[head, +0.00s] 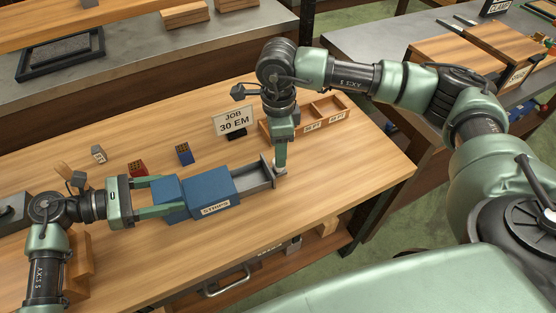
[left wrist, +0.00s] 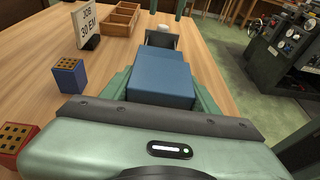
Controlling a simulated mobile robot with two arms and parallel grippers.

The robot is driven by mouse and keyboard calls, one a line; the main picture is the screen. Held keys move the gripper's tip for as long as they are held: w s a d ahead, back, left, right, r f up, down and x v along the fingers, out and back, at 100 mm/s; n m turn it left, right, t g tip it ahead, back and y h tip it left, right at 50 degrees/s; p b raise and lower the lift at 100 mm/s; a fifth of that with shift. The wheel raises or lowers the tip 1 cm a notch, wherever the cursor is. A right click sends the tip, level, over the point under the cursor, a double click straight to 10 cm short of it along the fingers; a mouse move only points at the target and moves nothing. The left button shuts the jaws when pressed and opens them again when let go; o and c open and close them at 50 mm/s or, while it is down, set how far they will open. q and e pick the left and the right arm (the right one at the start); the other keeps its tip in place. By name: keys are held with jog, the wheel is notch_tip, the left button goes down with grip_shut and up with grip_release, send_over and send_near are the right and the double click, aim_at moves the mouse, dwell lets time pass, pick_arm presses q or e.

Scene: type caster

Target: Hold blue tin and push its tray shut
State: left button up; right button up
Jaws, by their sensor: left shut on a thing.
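The blue tin (head: 216,184), labelled STRIPS, lies on the wooden bench with its grey tray (head: 259,173) sticking out to the right. My left gripper (head: 166,196) is shut on the tin, a finger along each side at its left end; the tin also fills the middle of the left wrist view (left wrist: 160,78). My right gripper (head: 280,168) points down at the tray's outer end, by a pale knob (left wrist: 164,29). Its two fingers look apart in the left wrist view, at the top edge. Whether they touch the tray I cannot tell.
A JOB 30 EM sign (head: 234,121) and an open wooden box (head: 325,113) stand behind the tin. A blue block (head: 184,153), a red block (head: 137,168) and a grey block (head: 99,153) stand behind to the left. The bench in front of the tin is clear.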

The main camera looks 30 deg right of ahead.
aim_at(255, 175)
jog(key=shift+f, duration=2.8)
